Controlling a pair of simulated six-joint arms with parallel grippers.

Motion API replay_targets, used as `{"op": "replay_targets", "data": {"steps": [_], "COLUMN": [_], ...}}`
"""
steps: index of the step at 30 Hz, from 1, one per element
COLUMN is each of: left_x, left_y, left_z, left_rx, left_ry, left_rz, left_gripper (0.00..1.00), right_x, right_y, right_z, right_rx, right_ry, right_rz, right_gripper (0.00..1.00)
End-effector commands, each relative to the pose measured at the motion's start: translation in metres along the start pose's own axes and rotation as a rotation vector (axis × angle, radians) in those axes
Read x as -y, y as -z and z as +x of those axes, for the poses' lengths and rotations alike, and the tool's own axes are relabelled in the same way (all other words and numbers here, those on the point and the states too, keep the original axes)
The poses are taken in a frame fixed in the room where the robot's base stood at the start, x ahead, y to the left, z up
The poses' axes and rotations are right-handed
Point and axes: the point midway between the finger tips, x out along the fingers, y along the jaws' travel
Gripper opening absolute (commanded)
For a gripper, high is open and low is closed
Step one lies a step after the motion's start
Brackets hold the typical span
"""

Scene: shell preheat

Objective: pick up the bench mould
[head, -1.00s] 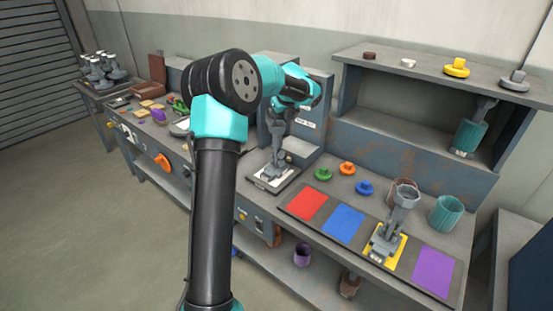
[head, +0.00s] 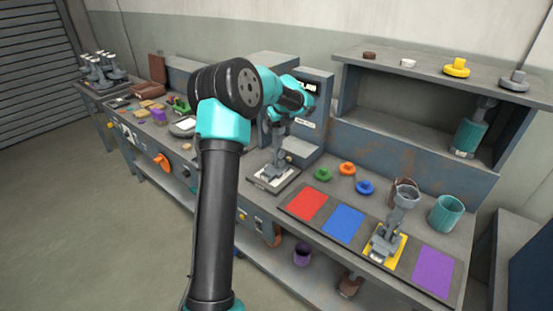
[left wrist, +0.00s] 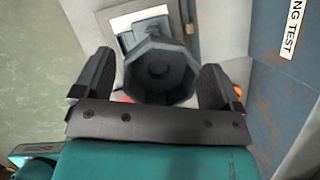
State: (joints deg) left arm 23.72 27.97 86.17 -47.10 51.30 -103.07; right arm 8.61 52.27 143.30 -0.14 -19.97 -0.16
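A grey mould (head: 275,167) stands upright on a white plate on the bench, in front of a blue-grey housing. I take it to be the bench mould. In the left wrist view its octagonal cup top (left wrist: 160,72) sits between the two dark fingers. My left gripper (head: 281,119) is at the top of this mould. Its fingers (left wrist: 158,85) are spread on either side of the cup, with a small gap showing at each side. A similar grey mould (head: 387,240) stands on a yellow square at the right.
Red (head: 307,204), blue (head: 343,223) and purple (head: 433,269) squares lie on the bench to the right. Green (head: 323,174), orange (head: 347,169) and blue (head: 365,187) knobbed pieces sit behind them. A teal cup (head: 446,213) stands at the right. A shelf (head: 430,75) rises behind.

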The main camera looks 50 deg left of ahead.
Motion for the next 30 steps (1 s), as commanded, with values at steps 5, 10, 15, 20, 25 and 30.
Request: {"op": "replay_targets", "data": {"steps": [5, 10, 15, 20, 25, 30], "left_x": [0.0, 0.0, 0.0, 0.0, 0.0, 0.0001], "left_y": [0.0, 0.0, 0.0, 0.0, 0.0, -0.0006], "left_z": [-0.0001, -0.0001, -0.0001, -0.0001, -0.0001, -0.0008], "left_rx": [0.0, 0.0, 0.0, 0.0, 0.0, 0.001], "left_ry": [0.0, 0.0, 0.0, 0.0, 0.0, 0.001], "left_rz": [0.0, 0.0, 0.0, 0.0, 0.0, 0.0], "left_gripper": [0.73, 0.56, 0.4, 0.25, 0.09, 0.0], "right_x": [0.0, 0.0, 0.0, 0.0, 0.0, 0.0], "right_y": [0.0, 0.0, 0.0, 0.0, 0.0, 0.0], "right_z": [0.0, 0.0, 0.0, 0.0, 0.0, 0.0], "right_rx": [0.0, 0.0, 0.0, 0.0, 0.0, 0.0], "right_ry": [0.0, 0.0, 0.0, 0.0, 0.0, 0.0], "right_rz": [0.0, 0.0, 0.0, 0.0, 0.0, 0.0], "right_gripper": [0.43, 0.43, 0.43, 0.43, 0.43, 0.43]}}
